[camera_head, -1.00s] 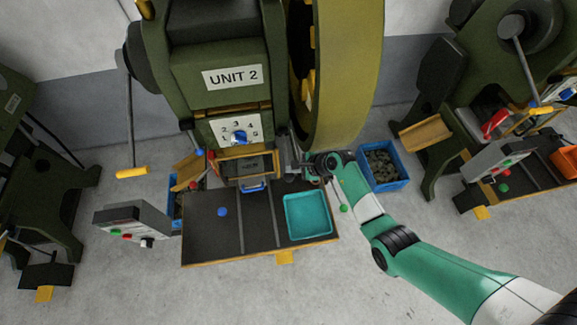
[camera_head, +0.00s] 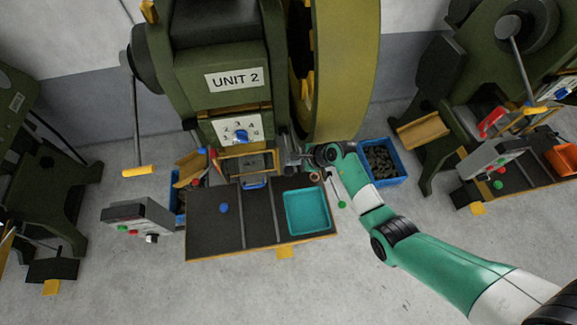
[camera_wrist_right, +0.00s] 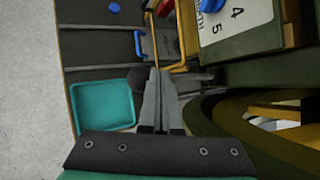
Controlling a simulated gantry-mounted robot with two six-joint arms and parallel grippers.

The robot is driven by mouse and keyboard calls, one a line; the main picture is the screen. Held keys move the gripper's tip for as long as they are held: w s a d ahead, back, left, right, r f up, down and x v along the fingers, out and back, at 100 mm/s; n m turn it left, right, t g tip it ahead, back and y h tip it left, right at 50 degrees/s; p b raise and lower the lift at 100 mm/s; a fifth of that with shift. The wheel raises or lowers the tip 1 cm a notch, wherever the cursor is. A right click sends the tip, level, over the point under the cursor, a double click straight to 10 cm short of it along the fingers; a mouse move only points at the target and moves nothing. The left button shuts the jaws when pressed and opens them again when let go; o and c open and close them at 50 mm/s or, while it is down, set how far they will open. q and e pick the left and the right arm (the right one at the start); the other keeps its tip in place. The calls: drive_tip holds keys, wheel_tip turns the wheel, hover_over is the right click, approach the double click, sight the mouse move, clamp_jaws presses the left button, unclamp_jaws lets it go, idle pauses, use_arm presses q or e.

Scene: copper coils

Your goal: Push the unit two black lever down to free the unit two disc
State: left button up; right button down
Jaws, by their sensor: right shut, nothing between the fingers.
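Unit two is the green press with the "UNIT 2" label (camera_head: 234,79) in the middle of the head view. My right gripper (camera_head: 290,161) is at the right side of its work opening, beside the big wheel. In the right wrist view its two fingers (camera_wrist_right: 155,76) are together, with nothing between them. A dark rounded knob (camera_wrist_right: 137,78), seemingly the black lever's end, lies just left of the fingertips. I cannot tell if they touch. The lever's shaft is not clear. I cannot make out the unit two disc. My left gripper is not in view.
A teal tray (camera_head: 307,212) sits on the dark bench (camera_head: 230,238) in front of the press. A numbered dial plate (camera_head: 240,131) is above the opening. A blue crate (camera_head: 382,163) of dark pieces stands right of my arm. The large yellow-green wheel (camera_head: 345,75) is close by.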

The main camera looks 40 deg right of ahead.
drive_tip(key=shift+w+d+r+p, duration=0.1)
drive_tip(key=shift+w+r+p, duration=0.1)
drive_tip(key=shift+r+p, duration=1)
drive_tip(key=shift+w+d+r+p, duration=0.1)
drive_tip(key=shift+w+r+p, duration=0.05)
drive_tip(key=shift+r+p, duration=1.05)
drive_tip(key=shift+b, duration=0.3)
